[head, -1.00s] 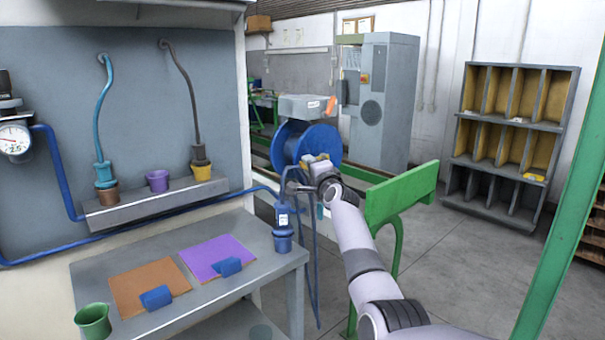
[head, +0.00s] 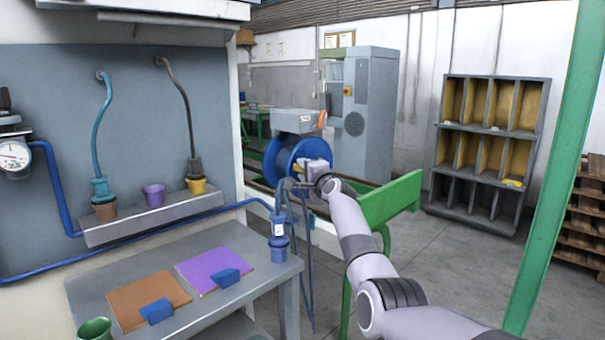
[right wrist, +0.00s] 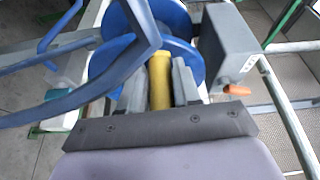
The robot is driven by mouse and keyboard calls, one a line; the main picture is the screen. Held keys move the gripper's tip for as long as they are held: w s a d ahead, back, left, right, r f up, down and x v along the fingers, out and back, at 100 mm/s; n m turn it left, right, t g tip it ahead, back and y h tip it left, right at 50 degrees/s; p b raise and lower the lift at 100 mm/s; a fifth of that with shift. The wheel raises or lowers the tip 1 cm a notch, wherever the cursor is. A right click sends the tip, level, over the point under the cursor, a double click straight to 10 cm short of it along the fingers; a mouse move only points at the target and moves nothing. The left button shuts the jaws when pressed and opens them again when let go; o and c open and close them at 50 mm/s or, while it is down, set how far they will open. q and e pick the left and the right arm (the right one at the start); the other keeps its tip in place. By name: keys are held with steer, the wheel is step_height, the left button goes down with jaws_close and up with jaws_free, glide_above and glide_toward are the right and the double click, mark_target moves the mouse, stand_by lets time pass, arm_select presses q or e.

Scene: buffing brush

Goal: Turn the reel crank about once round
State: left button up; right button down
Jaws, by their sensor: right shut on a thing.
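The blue reel (head: 275,160) stands beyond the workbench, under a grey box. It also shows in the right wrist view (right wrist: 185,55), behind my fingers. My right gripper (head: 312,172) is at the near face of the reel. In the right wrist view the gripper (right wrist: 160,88) is shut on the yellow crank handle (right wrist: 160,75), with a grey finger on each side. The crank arm is mostly hidden by my gripper. My left gripper is not in view.
A grey box (head: 292,121) with an orange tab (head: 322,118) sits above the reel. A green post-mounted beam (head: 392,200) stands right of the reel, close to my right arm. The workbench (head: 225,300) is at left.

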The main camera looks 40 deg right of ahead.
steer(key=shift+s+d+r+h, duration=0.15)
steer(key=shift+d+r, duration=0.1)
steer(key=shift+r, duration=0.5)
steer(key=shift+d+r+h, duration=0.15)
steer(key=shift+d+r, duration=0.1)
steer(key=shift+r, duration=0.45)
steer(key=c, duration=1)
jaws_free()
steer(key=shift+o, duration=0.4)
steer(key=shift+w+a+f, duration=0.2)
steer(key=shift+w+f, duration=0.15)
steer(key=shift+f, duration=0.1)
steer(key=shift+p+v, duration=0.65)
steer(key=shift+v, duration=2.9)
